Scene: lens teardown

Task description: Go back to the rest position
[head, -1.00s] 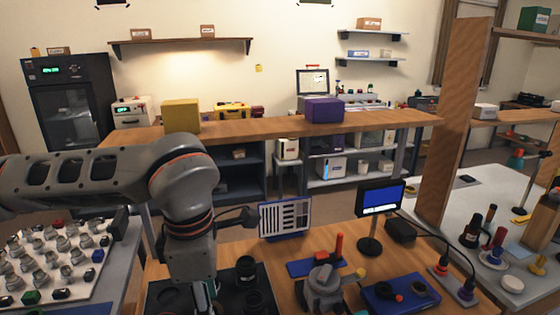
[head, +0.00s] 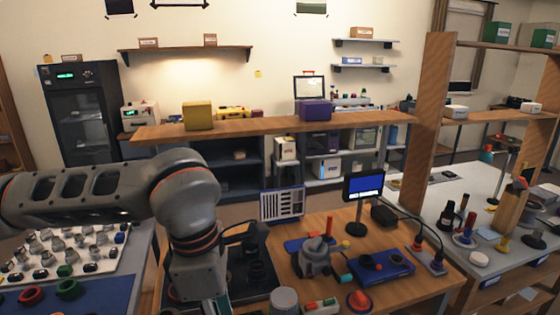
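My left arm comes in from the left in the head view, bends at a large grey joint and points down over the wooden bench. Its gripper (head: 222,304) is at the bottom edge, only partly visible, so I cannot tell whether its fingers are open or shut. It is at the front of a black tray (head: 238,292) holding dark lens parts (head: 257,270). My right gripper is not in view.
The wooden bench (head: 420,285) holds a grey clamp fixture (head: 315,258), a small monitor (head: 363,187), a blue tray (head: 383,266) and a red button (head: 359,301). A white board of lens parts (head: 80,262) lies left. A wooden post (head: 430,130) stands right.

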